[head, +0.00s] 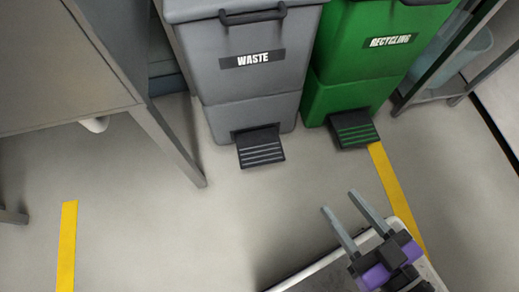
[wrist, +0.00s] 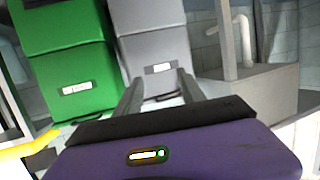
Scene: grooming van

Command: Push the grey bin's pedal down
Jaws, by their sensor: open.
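The grey bin (head: 245,85), labelled WASTE, stands upright at the top middle of the head view. Its black ridged pedal (head: 261,148) sticks out from its base just above the floor, tilted a little downward. My gripper (head: 340,201) is open and empty, with its two fingers apart and pointing toward the bins. In the head view it is below and to the right of the pedal, clear of it. In the wrist view the grey bin (wrist: 152,45) shows beyond the fingertips (wrist: 160,84).
A green RECYCLING bin (head: 363,55) with its own pedal (head: 353,130) stands right beside the grey bin. A metal table (head: 60,70) with a slanting leg (head: 165,140) is on the left. A shelf rack (head: 450,85) stands at right. Open floor (head: 190,225) lies in front.

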